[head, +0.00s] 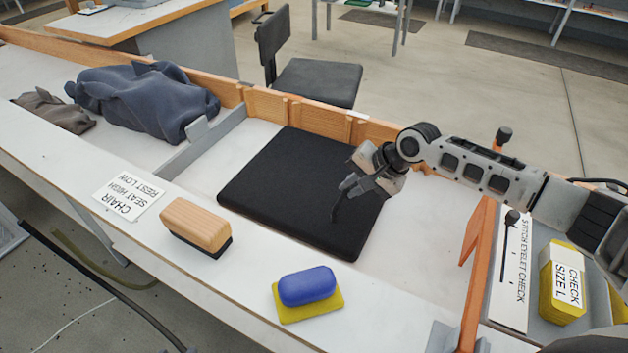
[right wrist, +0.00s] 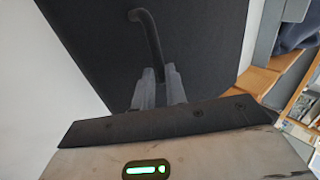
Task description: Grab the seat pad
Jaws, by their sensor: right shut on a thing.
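The seat pad (head: 285,185) is a black, flat, square cushion lying on the white bench top inside a low wooden edge. It also fills much of the right wrist view (right wrist: 95,45). My right gripper (head: 345,192) is over the pad's right part. Its fingers (right wrist: 158,85) are shut on a dark, thin, curved strap (right wrist: 147,32) that stands out against the pad; where it joins the pad is hard to see. The pad looks flat on the bench. My left gripper is not in view.
A wooden-handled brush (head: 193,224) and a blue block on a yellow sponge (head: 306,288) lie on the front ledge beside a chair card (head: 128,196). Dark cloth bundles (head: 145,98) are at left. An orange frame (head: 477,265) and yellow box (head: 562,290) stand at right.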

